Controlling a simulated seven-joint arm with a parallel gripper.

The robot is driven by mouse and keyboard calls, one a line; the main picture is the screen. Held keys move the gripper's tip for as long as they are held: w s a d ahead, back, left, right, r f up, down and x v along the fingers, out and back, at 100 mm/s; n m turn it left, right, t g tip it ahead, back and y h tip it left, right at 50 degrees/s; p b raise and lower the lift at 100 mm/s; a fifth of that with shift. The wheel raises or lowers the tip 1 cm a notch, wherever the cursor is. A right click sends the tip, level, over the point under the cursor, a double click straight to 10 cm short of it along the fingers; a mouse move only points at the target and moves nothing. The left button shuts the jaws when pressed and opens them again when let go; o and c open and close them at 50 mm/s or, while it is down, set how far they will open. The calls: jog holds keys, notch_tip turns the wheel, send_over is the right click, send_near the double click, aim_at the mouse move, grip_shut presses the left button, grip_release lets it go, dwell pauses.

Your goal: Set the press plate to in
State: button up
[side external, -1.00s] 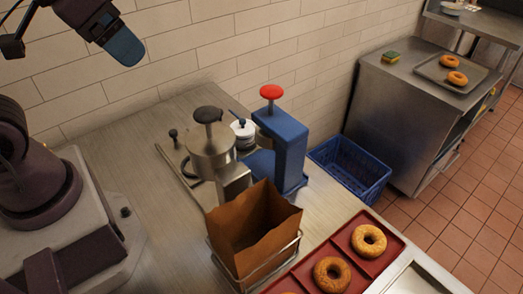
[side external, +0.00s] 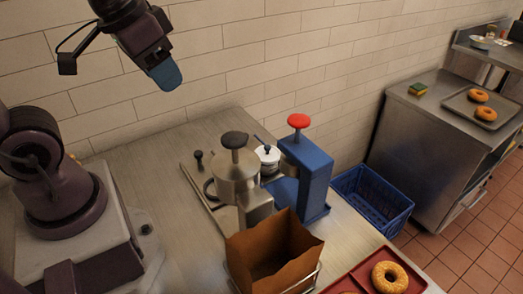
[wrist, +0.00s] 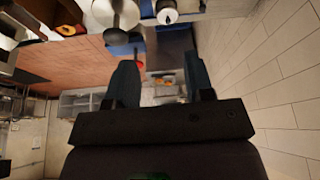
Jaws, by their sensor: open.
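A blue press (side external: 316,180) with a red round knob (side external: 299,121) on top stands upright on the steel counter, at centre right in the side view. Left of it stands a steel cylinder-shaped device (side external: 236,184) with a black knob (side external: 235,139). I cannot tell which of them has the press plate, and no plate shows clearly. My gripper (side external: 167,76) is high at the upper left, well apart from both devices. In the wrist view my gripper (wrist: 160,78) is open, with nothing between its fingers.
A brown paper bag (side external: 270,262) in a wire holder stands in front of the devices. A red tray (side external: 350,281) holds a bagel (side external: 389,277). A white lidded pot (side external: 268,158) stands behind. A blue crate (side external: 372,198) is right of the counter.

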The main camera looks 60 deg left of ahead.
aim_at(266, 155)
jog(key=w+a+f+m+g+h, duration=0.4)
jog(key=w+a+f+m+h, duration=0.1)
jog(key=w+a+f+m, duration=1.55)
jog(key=shift+n, duration=0.75)
jog(key=x, duration=0.3)
jog(key=d+x, duration=0.1)
jog(key=x, duration=0.3)
jog(key=w+x, duration=0.1)
jog(key=x, duration=0.3)
jog(key=shift+w+d+r, duration=0.1)
jog(key=shift+d+r, duration=0.25)
jog(key=shift+c, duration=0.5)
grip_shut()
jog(key=d, duration=1.1)
jog(key=shift+d, duration=0.1)
